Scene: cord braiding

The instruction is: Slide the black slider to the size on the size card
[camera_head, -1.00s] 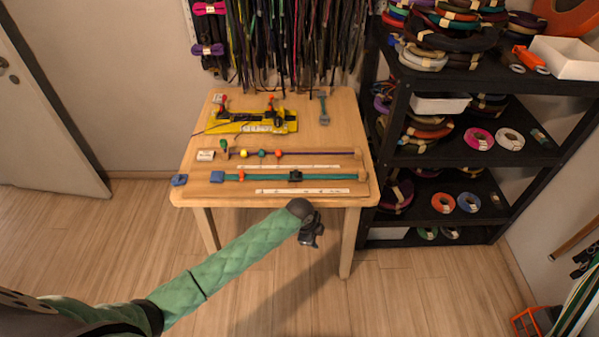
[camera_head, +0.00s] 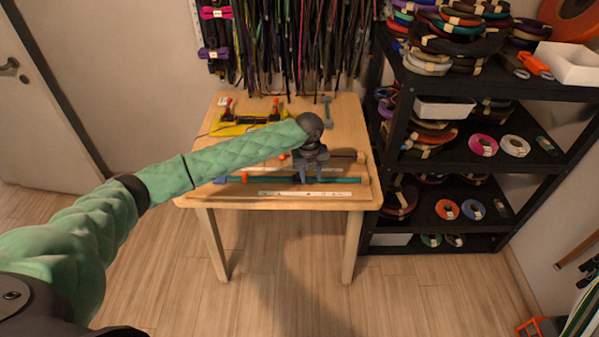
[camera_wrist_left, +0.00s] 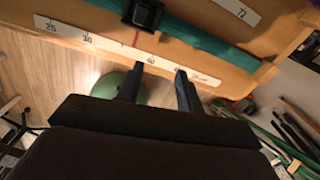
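The black slider (camera_wrist_left: 142,14) sits on a teal cord (camera_wrist_left: 205,38) at the top of the left wrist view. In the head view the slider is hidden behind my left gripper, while the teal cord (camera_head: 345,180) still shows. A white numbered strip (camera_head: 300,194) lies along the table's front, and its marks show in the wrist view (camera_wrist_left: 105,42). My left gripper (camera_head: 310,176) is over the cord. In the wrist view its two fingers (camera_wrist_left: 160,70) are apart and empty, short of the slider. My right gripper is not in view.
My left arm covers much of the table's left side. A black shelf (camera_head: 400,140) stands close on the right.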

